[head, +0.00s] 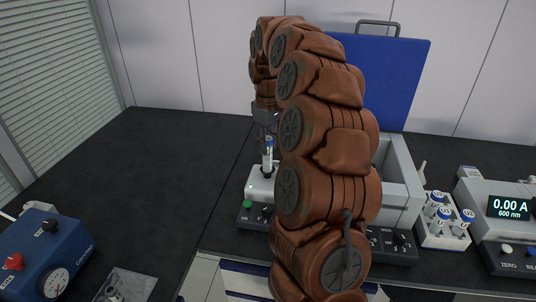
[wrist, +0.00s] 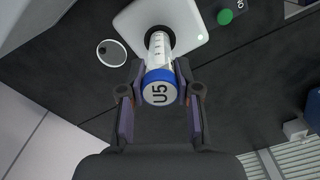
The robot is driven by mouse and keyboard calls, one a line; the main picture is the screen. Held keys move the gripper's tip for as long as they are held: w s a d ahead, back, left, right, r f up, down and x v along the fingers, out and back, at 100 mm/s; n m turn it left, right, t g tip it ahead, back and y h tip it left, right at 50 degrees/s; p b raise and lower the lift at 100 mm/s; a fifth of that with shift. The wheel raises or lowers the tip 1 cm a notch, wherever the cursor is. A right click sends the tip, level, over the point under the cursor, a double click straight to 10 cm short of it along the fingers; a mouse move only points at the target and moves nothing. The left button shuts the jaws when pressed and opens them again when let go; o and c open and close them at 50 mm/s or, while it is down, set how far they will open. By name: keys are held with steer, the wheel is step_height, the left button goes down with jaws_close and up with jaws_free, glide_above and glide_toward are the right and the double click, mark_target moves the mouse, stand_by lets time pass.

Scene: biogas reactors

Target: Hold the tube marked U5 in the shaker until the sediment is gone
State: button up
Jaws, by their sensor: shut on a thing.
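The tube marked U5 (wrist: 160,92) shows its blue-rimmed white cap to the wrist camera. Its clear, graduated body runs down into the dark round opening of the white shaker (wrist: 187,22). My gripper (wrist: 159,76) is shut on the tube just below the cap. In the head view, the tube (head: 268,146) stands upright in the shaker (head: 259,184), with my gripper (head: 265,118) above it at the cap. The tube's lower end is hidden in the shaker, so I cannot tell whether sediment is there. A green button (wrist: 225,17) sits on the shaker's dark front panel.
My arm hides part of a grey box-like device with a raised blue lid (head: 400,80). To its right are a white rack (head: 432,238) with several blue-capped tubes and a meter (head: 509,208) reading 0.00 A, 600 nm. A blue device (head: 55,255) stands front left. The left counter (head: 150,170) is mostly clear.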

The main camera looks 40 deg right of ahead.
steer(key=shift+r+p, duration=1.7)
steer(key=shift+r, duration=2.3)
